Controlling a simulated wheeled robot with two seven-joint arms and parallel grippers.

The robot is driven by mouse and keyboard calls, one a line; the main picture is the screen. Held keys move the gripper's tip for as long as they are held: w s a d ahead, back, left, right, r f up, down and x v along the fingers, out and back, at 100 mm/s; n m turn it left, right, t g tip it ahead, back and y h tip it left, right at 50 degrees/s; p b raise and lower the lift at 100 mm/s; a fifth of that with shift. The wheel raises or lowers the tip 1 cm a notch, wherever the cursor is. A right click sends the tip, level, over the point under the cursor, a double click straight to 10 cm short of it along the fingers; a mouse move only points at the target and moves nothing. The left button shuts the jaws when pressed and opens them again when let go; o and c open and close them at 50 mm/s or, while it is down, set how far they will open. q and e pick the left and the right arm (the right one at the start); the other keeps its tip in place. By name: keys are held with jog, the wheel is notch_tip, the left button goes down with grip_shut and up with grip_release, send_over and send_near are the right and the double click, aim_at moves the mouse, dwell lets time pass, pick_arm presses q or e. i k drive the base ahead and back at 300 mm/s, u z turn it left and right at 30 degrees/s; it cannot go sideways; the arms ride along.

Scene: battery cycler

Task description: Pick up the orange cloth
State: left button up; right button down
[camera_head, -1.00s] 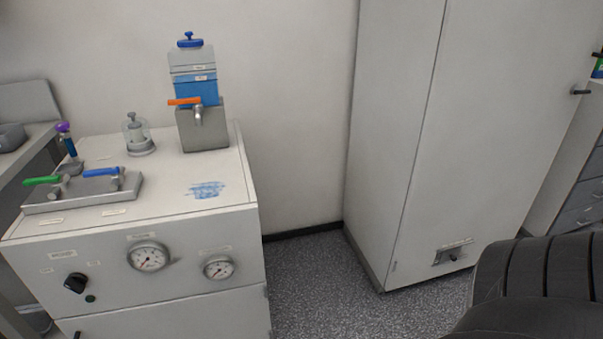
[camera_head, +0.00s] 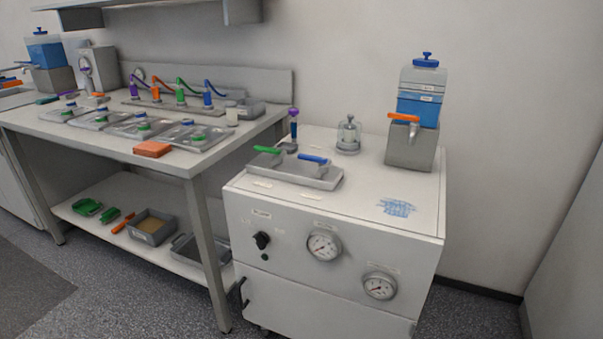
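A folded orange piece that looks like the orange cloth (camera_head: 152,149) lies flat at the front edge of the workbench top, near its right corner. It is in the open, and nothing covers it. Neither of my grippers shows in the head view.
The workbench (camera_head: 172,168) carries several metal trays (camera_head: 193,135) behind the cloth and a lower shelf with bins (camera_head: 152,228). To its right stands a white cabinet (camera_head: 335,290) with gauges, valves and a blue dispenser (camera_head: 417,107). Speckled floor (camera_head: 130,290) is clear in front.

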aim_at(149, 149)
jog(key=u, duration=1.9)
jog(key=i, duration=2.25)
jog(key=z, duration=3)
